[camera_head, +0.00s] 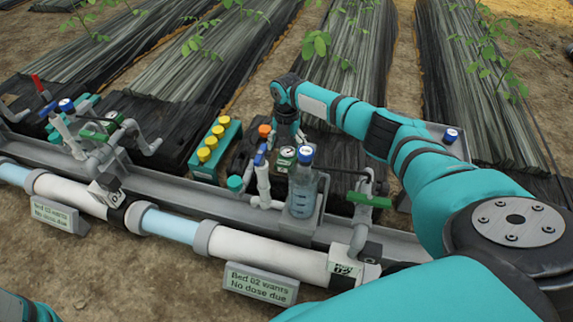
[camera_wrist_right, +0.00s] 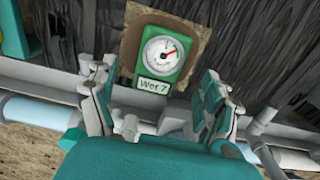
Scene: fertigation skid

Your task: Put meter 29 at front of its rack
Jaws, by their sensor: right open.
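A green meter (camera_wrist_right: 160,55) with a round white dial, red needle and a label reading "Wet 7" shows in the right wrist view, on a brown square patch (camera_wrist_right: 190,20). No number 29 is readable on anything. My right gripper (camera_wrist_right: 158,88) is open, with its fingers to the left and right of the meter's lower part in that view; I cannot tell whether they touch it. In the head view the right gripper (camera_head: 288,132) points down behind the pipe, near a bottle. A teal rack (camera_head: 207,174) holds several yellow-capped items. My left gripper is out of view.
A clear bottle with a blue cap (camera_head: 303,185) stands close in front of the right gripper. A white-and-blue pipe (camera_head: 170,225) and grey channel run across. Valves with green handles (camera_head: 370,200) and signs (camera_head: 260,284) stand along it. Black-covered beds with plants lie behind.

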